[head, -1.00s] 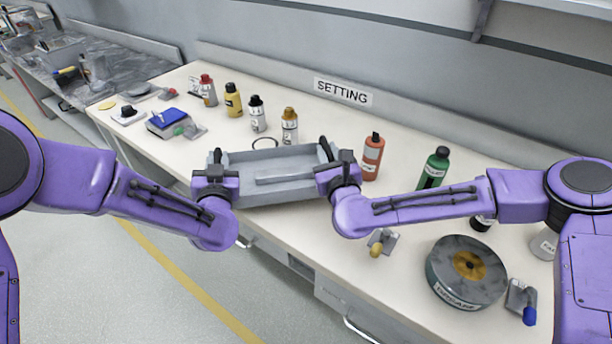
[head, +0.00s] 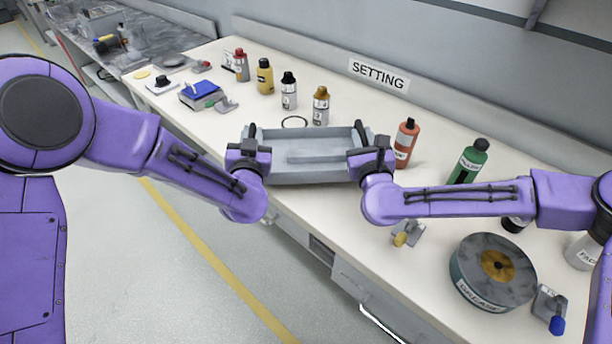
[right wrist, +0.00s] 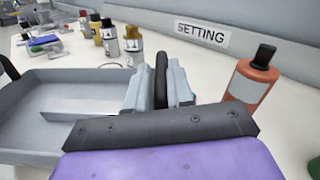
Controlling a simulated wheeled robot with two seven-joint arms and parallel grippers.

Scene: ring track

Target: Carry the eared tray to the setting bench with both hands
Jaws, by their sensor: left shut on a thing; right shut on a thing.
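The grey eared tray (head: 310,175) is held between my two grippers at the front edge of the setting bench (head: 340,212), which carries a SETTING sign (head: 379,75) on the wall behind. My left gripper (head: 250,142) is shut on the tray's left ear. My right gripper (head: 362,140) is shut on the right ear. In the right wrist view, the dark ear (right wrist: 161,82) stands between the right gripper's fingers, with the tray (right wrist: 85,85) to the left. The tray looks about level and empty but for a raised bar inside. I cannot tell whether its underside touches the bench.
Several bottles stand behind the tray, including a gold-capped one (head: 321,106). An orange bottle (head: 405,143) is close to its right, and a green bottle (head: 468,162) is further right. A black ring (head: 294,122) lies behind it. A round grey disc (head: 493,272) sits at the front right.

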